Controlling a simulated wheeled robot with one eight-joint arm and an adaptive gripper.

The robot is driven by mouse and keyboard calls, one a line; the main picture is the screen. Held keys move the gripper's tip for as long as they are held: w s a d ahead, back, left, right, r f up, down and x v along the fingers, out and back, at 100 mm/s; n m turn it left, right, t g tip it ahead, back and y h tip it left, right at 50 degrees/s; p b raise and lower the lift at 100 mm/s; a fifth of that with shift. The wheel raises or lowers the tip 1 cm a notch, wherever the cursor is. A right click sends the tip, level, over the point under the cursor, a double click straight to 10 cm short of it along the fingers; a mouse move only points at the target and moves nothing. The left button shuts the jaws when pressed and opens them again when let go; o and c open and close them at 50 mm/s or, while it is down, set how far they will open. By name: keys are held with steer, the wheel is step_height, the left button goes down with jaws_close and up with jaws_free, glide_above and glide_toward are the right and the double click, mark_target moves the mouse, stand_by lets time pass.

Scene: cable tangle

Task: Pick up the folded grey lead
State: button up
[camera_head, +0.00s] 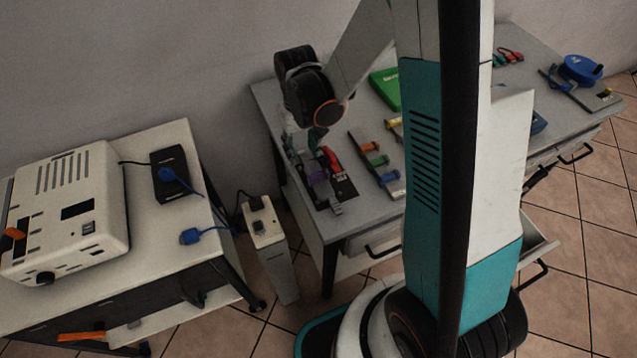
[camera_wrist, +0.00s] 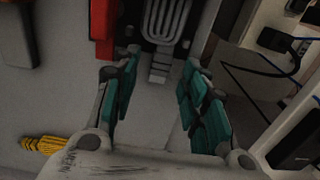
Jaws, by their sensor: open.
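The folded grey lead (camera_wrist: 165,18) lies at the top middle of the wrist view, in several parallel loops over a dark surface. Its grey end (camera_wrist: 159,73) points down towards the gap between my fingers. My gripper (camera_wrist: 155,98) is open, with teal pads on either side of that gap and nothing held between them. In the head view my gripper (camera_head: 318,136) hangs over the left end of the grey workbench (camera_head: 352,222), at the cluster of leads. There I cannot clearly tell the grey lead from its neighbours.
A red item (camera_wrist: 103,20) lies just left of the grey lead. A yellow plug (camera_wrist: 45,145) lies at lower left. A white appliance (camera_head: 70,205) sits on the left table.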

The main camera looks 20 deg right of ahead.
steer(key=shift+f, duration=0.45)
steer(key=shift+r, duration=0.1)
jaws_close()
